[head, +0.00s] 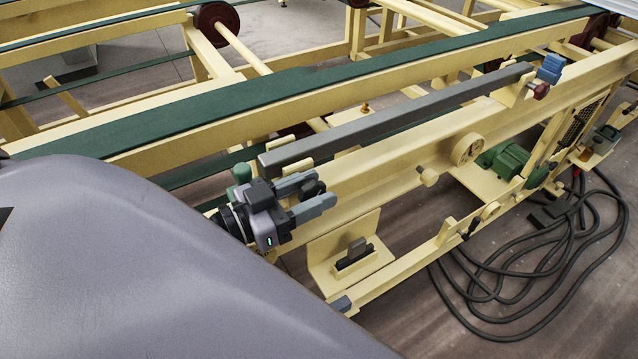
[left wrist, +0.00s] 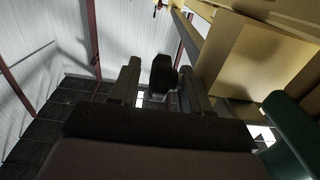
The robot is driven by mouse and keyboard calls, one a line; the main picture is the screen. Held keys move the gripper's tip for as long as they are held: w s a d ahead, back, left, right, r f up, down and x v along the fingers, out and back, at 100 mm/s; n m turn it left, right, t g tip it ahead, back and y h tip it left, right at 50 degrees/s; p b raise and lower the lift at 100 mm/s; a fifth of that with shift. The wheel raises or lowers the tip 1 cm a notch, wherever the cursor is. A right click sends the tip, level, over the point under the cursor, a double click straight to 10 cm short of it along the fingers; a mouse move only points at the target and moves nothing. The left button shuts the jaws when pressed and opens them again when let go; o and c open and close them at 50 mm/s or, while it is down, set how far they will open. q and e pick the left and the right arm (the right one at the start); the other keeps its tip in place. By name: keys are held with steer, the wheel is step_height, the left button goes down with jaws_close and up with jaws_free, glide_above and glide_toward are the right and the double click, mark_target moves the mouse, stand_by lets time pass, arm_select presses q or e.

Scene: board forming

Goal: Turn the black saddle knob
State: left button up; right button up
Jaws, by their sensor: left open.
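The black saddle knob (head: 313,188) sits at the near end of the cream rail, close to the end of the long grey bar. My left gripper (head: 320,192) is open, with one grey finger on each side of the knob. In the left wrist view the dark knob (left wrist: 161,74) stands between the two fingers of the gripper (left wrist: 160,82), with a small gap visible on each side. The knob's mounting is partly hidden by the fingers. My right gripper is not in view.
The grey bar (head: 390,120) runs above the cream frame (head: 400,167), beside the green belt (head: 200,108). A green handle (head: 241,173) is close behind the gripper. A cream bracket (head: 340,250) is below. Black cables (head: 540,285) lie on the floor at right.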

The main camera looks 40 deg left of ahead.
arm_select(q)
steer(key=shift+x, duration=0.8)
jaws_close()
steer(key=shift+p, duration=0.3)
